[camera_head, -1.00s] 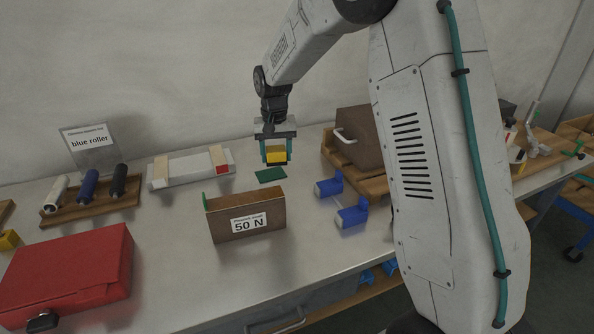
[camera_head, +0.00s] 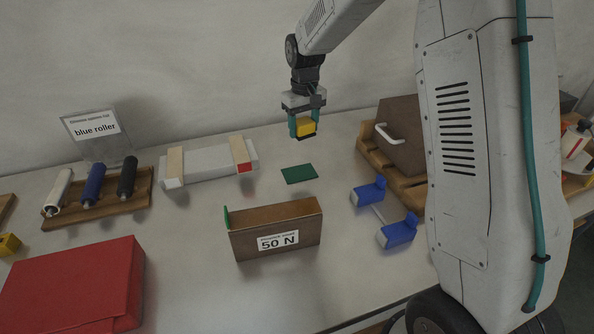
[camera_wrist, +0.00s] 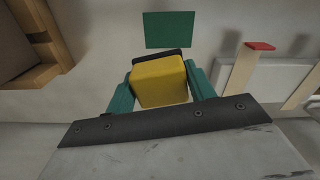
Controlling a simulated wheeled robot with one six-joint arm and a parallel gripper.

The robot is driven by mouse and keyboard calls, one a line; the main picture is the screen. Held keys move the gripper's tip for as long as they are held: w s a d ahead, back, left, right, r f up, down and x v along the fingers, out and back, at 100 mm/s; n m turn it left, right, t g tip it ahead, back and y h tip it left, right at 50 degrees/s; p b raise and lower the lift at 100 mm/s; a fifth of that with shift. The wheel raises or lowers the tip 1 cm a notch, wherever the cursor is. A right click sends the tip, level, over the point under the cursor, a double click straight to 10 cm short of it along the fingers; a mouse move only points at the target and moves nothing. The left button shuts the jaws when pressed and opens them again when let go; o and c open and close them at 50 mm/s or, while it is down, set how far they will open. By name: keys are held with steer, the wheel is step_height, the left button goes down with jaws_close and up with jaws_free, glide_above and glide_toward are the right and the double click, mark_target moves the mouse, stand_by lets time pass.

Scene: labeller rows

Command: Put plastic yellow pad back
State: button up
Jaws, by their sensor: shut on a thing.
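My gripper (camera_head: 306,127) is shut on the yellow pad (camera_head: 306,128), a small yellow block with a dark lower face. It holds the pad in the air above the back of the table, close to the wall. In the wrist view the pad (camera_wrist: 160,82) sits between the two green fingers. A flat dark green patch (camera_head: 299,173) lies on the table below the gripper; it also shows in the wrist view (camera_wrist: 169,30), beyond the pad and apart from it.
A brown box labelled 50 N (camera_head: 276,228) stands in front of the green patch. Blue brackets (camera_head: 398,232) are to the right, beside a wooden rack (camera_head: 392,172) with a brown case. A white bar with wooden strips (camera_head: 208,161), a roller rack (camera_head: 98,204) and a red case (camera_head: 75,285) are left.

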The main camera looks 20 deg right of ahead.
mark_target(300, 137)
steer(key=n, duration=0.7)
steer(key=shift+s+a+f, duration=0.3)
steer(key=shift+s+f, duration=0.1)
steer(key=n, duration=0.4)
steer(key=shift+s+a+f, duration=0.25)
steer(key=n, duration=0.4)
steer(key=shift+s+a+f+n, duration=0.3)
steer(key=shift+f, duration=0.1)
step_height(300, 137, down, 10)
steer(key=shift+r, duration=0.1)
steer(key=o, duration=1)
